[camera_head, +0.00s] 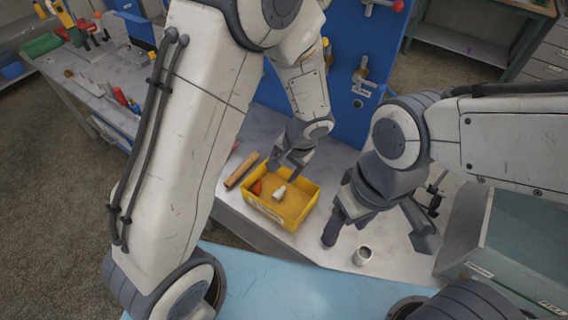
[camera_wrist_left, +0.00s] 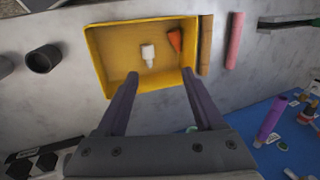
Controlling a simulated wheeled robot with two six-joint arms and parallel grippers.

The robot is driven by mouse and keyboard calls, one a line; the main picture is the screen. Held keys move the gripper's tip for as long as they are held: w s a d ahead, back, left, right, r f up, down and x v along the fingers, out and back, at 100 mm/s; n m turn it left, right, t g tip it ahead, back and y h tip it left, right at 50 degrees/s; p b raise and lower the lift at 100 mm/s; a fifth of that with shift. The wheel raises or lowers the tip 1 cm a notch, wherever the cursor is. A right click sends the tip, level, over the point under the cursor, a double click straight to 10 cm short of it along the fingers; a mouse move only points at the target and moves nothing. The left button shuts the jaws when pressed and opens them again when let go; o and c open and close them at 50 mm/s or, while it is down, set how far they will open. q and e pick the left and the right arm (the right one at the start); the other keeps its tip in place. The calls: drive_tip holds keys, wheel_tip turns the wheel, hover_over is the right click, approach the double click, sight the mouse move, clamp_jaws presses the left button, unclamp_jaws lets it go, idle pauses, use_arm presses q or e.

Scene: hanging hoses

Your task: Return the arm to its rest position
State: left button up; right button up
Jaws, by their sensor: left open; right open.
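My left gripper (camera_head: 286,172) is open and empty above the back edge of a yellow bin (camera_head: 262,206). In the left wrist view its two dark fingers (camera_wrist_left: 160,76) stand wide apart at the near side of the bin (camera_wrist_left: 92,60). A white fitting (camera_head: 279,193) lies in the bin, with an orange piece (camera_wrist_left: 174,41) near one corner. My right gripper (camera_head: 378,236) is open, fingers pointing down over the grey bench to the right of the bin. Nothing shows between its fingers.
A grey cup-like part (camera_head: 362,256) stands on the bench below my right gripper. A brown handle (camera_head: 241,170) lies left of the bin. A blue panel (camera_head: 345,95) rises behind, with fittings on it. A grey-green case (camera_head: 520,250) is at right.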

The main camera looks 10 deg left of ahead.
use_arm(q)
drive_tip(key=shift+v, duration=1)
drive_tip(key=s+d+r+m+h, duration=0.1)
drive_tip(key=s+d+r+h, duration=0.1)
drive_tip(key=s+r, duration=0.3)
drive_tip(key=s+d+r+m+g+h+b, duration=0.1)
drive_tip(key=s+r, duration=0.5)
drive_tip(key=s, duration=0.8)
drive_tip(key=shift+s+d+r+m+h+b, duration=0.3)
drive_tip(key=shift+d+m+h, duration=0.2)
drive_tip(key=shift+d+h, duration=0.3)
drive_tip(key=shift+d, duration=0.1)
